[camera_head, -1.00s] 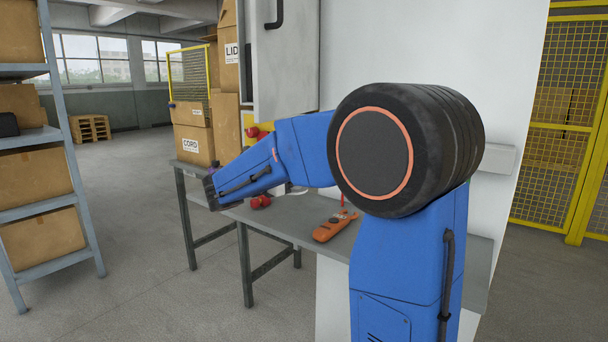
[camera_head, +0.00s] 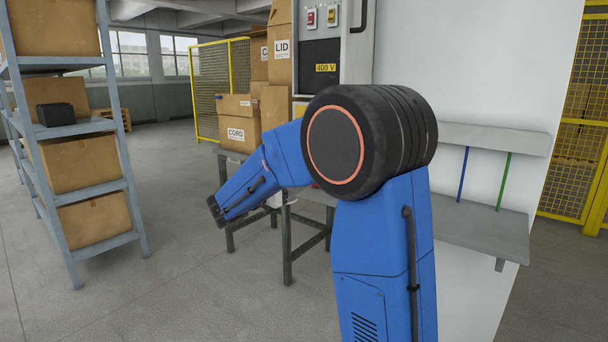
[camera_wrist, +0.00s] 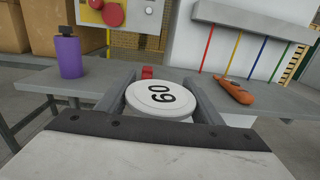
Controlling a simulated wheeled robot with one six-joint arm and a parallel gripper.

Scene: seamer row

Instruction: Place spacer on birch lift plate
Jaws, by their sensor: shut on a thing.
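The spacer (camera_wrist: 160,98) is a white round disc marked "60". In the wrist view it sits between the two fingers of my gripper (camera_wrist: 163,100), which is shut on it, its marked face turned up toward the camera. In the head view my blue arm reaches left in front of the bench, and the gripper and spacer are mostly hidden behind it. I cannot make out a birch lift plate in either view.
A grey bench (camera_wrist: 32,79) carries a purple bottle (camera_wrist: 69,55), a red object (camera_wrist: 147,72) and an orange tool (camera_wrist: 235,90). A shelf rack (camera_head: 118,125) with cartons stands left. Open floor lies between.

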